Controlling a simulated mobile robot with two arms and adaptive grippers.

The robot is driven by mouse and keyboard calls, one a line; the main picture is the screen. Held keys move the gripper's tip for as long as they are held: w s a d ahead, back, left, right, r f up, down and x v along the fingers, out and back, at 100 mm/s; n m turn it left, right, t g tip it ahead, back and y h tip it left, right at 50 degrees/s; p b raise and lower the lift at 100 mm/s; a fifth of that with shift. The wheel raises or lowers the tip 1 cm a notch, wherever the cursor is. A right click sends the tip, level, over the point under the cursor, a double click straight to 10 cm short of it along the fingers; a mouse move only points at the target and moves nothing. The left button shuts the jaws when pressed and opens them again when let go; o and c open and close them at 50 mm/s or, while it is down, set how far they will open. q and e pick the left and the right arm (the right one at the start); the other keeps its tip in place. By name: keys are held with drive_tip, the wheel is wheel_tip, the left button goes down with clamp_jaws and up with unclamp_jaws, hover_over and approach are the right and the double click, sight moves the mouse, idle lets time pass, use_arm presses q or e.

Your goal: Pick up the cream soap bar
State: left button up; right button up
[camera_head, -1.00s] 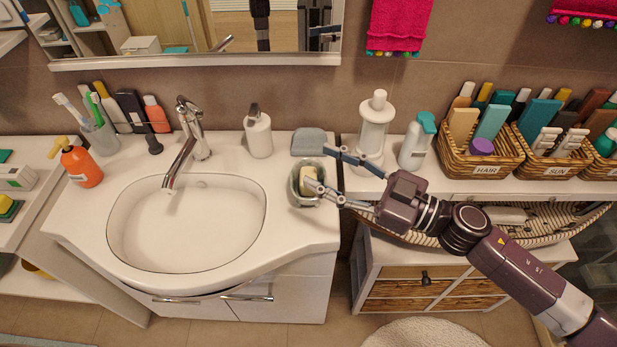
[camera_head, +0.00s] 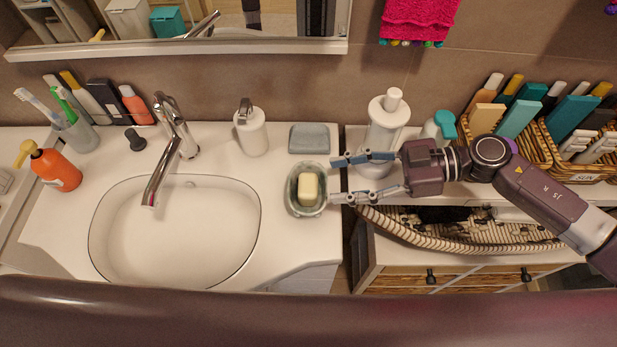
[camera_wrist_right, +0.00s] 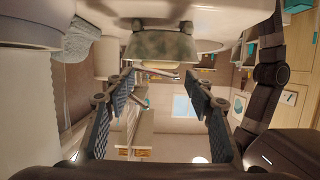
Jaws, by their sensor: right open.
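The cream soap bar (camera_head: 309,188) lies in an oval grey-green soap dish (camera_head: 294,207) on the washbasin counter, right of the sink. My right gripper (camera_head: 337,180) is open and empty at the right of the dish, its fingers pointing left towards it. One fingertip is level with the dish's far side, the other beside its right rim. My left gripper is not in view.
A grey sponge-like block (camera_head: 310,138) lies behind the dish. A white soap dispenser (camera_head: 252,132) stands left of it. A white pump container (camera_head: 386,135) stands behind my right gripper. The sink (camera_head: 175,230) lies left. Wicker baskets of bottles (camera_head: 540,155) stand at the right.

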sight(313, 183)
drive_tip(key=shift+s+p+x, duration=0.2)
drive_tip(key=shift+p+x, duration=0.1)
drive_tip(key=shift+x, duration=0.85)
drive_tip(key=x, duration=0.2)
drive_tip(key=shift+w+a+p, duration=0.1)
drive_tip(key=shift+a+p, duration=0.2)
drive_tip(key=shift+a, duration=0.05)
drive_tip(key=shift+w+a+f, duration=0.1)
drive_tip(key=shift+a, duration=0.2)
drive_tip(key=shift+a+f, duration=0.1)
drive_tip(key=shift+a, duration=0.05)
drive_tip(key=c, duration=0.7)
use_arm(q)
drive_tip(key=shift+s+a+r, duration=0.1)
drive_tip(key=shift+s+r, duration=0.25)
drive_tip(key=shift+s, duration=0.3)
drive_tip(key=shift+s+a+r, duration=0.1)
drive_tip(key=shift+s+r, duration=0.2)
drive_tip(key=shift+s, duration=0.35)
use_arm(e)
drive_tip(key=shift+c, duration=0.7)
